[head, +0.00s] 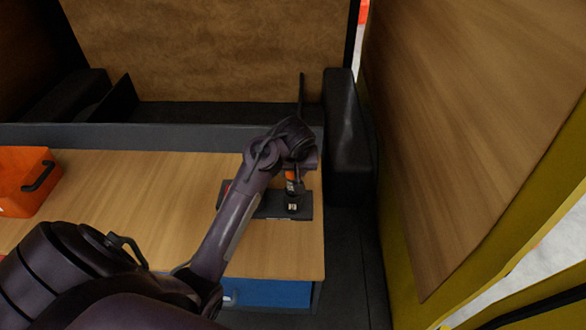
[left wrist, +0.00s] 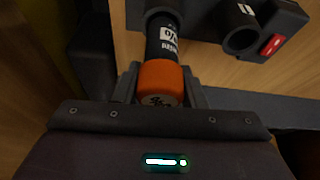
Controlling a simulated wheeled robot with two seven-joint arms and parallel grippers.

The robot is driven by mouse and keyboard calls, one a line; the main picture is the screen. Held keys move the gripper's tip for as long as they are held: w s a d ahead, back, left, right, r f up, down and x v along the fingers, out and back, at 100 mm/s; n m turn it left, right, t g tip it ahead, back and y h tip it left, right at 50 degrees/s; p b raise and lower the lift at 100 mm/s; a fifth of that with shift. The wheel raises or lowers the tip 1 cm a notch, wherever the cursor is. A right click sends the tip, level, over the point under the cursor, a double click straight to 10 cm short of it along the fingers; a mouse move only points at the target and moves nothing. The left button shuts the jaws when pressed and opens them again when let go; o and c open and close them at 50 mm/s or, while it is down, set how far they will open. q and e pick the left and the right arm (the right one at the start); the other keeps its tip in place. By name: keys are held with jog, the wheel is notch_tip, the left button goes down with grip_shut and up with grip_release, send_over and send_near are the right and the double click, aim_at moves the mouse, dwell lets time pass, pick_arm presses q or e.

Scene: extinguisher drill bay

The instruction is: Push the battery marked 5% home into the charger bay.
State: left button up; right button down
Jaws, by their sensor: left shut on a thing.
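My left gripper (head: 292,174) is shut on a battery (head: 291,187) with an orange end and a black body. In the left wrist view the fingers (left wrist: 160,82) clasp the orange part of the battery (left wrist: 162,46). A white label with a % sign shows on its black body, but I cannot read the number. The dark charger (head: 266,208) lies on the table below the gripper. In the left wrist view the battery's far end meets the charger (left wrist: 205,22); how deep it sits is unclear. A round empty bay with a red mark is beside it. My right gripper is not in view.
An orange box (head: 22,190) with a dark handle stands at the left of the wooden table (head: 120,200). A dark padded post (head: 347,140) rises just right of the charger. A large wooden panel (head: 450,130) closes off the right side. The table's middle is clear.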

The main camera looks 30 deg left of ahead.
pick_arm(q)
jog(key=shift+f+b, duration=0.45)
jog(key=shift+f, duration=0.75)
jog(key=shift+f+b, duration=0.5)
jog(key=shift+f, duration=0.75)
jog(key=shift+r, duration=0.1)
jog(key=shift+r+p, duration=0.2)
jog(key=shift+p, duration=0.45)
jog(key=shift+p, duration=0.4)
dwell(0.4)
jog(key=shift+f, duration=0.25)
dwell(0.3)
jog(key=o, duration=1.1)
jog(key=shift+o, duration=0.2)
